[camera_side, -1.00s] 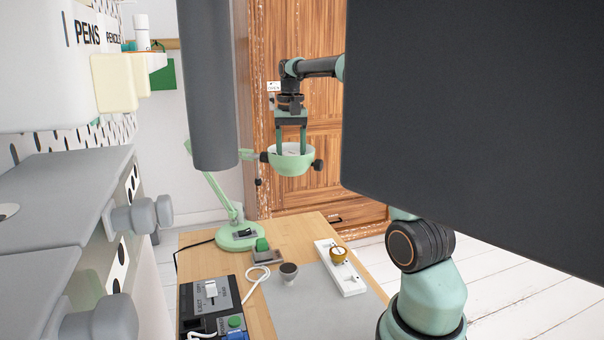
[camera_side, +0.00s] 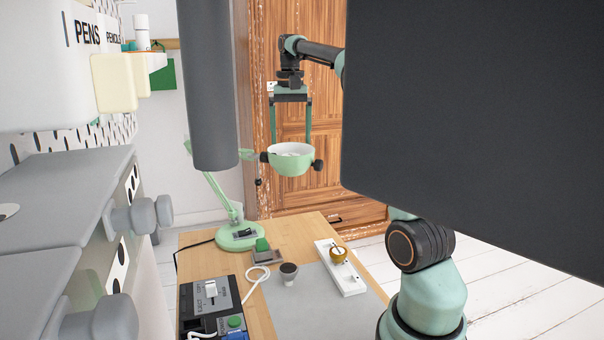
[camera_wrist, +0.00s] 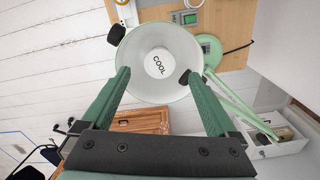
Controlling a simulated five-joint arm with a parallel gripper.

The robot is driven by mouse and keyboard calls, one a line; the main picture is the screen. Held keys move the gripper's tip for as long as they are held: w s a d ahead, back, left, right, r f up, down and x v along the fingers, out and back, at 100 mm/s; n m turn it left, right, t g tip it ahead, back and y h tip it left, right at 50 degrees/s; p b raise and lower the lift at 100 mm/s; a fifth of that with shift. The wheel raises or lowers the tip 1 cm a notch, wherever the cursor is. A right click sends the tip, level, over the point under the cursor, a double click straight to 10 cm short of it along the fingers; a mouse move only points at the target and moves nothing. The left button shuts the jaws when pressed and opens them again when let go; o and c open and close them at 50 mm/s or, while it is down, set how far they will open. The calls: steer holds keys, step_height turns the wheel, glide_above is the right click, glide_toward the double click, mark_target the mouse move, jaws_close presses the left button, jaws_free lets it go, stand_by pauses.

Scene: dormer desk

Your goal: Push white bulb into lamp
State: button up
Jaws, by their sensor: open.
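The green lamp has an upturned bowl-shaped shade (camera_side: 291,160) hanging over the desk, with dark knobs at its sides. The white bulb (camera_wrist: 158,64), its round face marked COOL, sits inside the shade in the wrist view. In the side view only a little white of it shows above the rim. How deep it is seated is hidden. My gripper (camera_side: 291,143) is open above the shade, its fingers pointing down, apart from the bulb. In the wrist view my gripper (camera_wrist: 157,74) has its fingertips wide on either side of it.
The lamp base (camera_side: 240,236) stands at the desk's back left. A white strip (camera_side: 342,268) with a brass-coloured round part, a small grey cup (camera_side: 289,274) and a switch box (camera_side: 211,296) are on the desk. A large dark panel (camera_side: 470,130) and dark cylinder (camera_side: 209,85) block parts of the side view.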

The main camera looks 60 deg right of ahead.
steer(key=shift+r, duration=2.95)
steer(key=shift+n, duration=0.4)
jaws_close()
steer(key=shift+f+n+t+h, duration=0.35)
steer(key=shift+f+n, duration=0.2)
steer(key=shift+f, duration=1.3)
steer(key=shift+f+n+t+h, duration=0.3)
steer(key=shift+f+n, duration=0.25)
steer(key=shift+f, duration=1.3)
